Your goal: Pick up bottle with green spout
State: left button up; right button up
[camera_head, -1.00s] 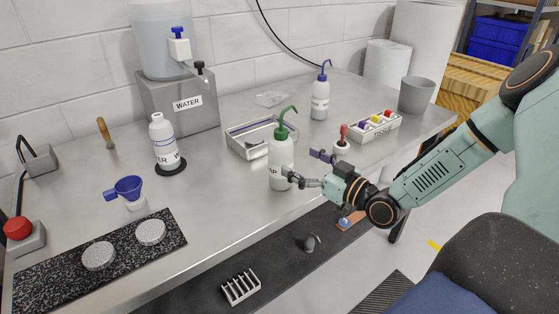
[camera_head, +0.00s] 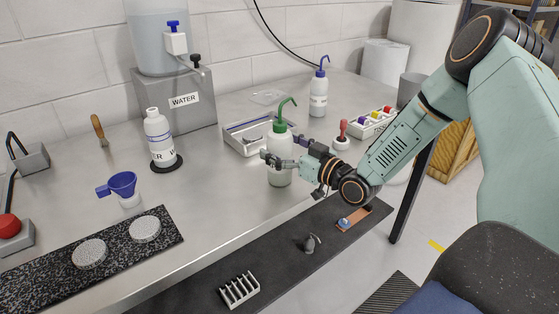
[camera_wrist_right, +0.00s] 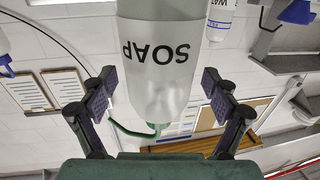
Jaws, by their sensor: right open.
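The bottle with the green spout (camera_head: 280,177) stands upright near the front edge of the bench. It is translucent white, with a green cap and a bent green tube. My right gripper (camera_head: 285,151) is at the bottle's upper body, with one finger passing in front of it. In the right wrist view the bottle (camera_wrist_right: 160,70) appears upside down with "SOAP" on it, between the two spread fingers of the open right gripper (camera_wrist_right: 158,103). Gaps show on both sides, so it is not gripped. My left gripper is not in view.
A blue-spouted bottle (camera_head: 318,95) and a grey tray (camera_head: 243,139) stand behind. A red-handled stamp (camera_head: 342,136) and a white box of coloured items (camera_head: 372,121) are to the right. A white bottle (camera_head: 159,139), blue funnel (camera_head: 122,186) and water tank (camera_head: 178,101) are left.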

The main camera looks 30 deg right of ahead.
jog(key=shift+w+a, duration=0.1)
jog(key=shift+w, duration=0.4)
jog(key=shift+c, duration=0.3)
jog(key=c, duration=0.8)
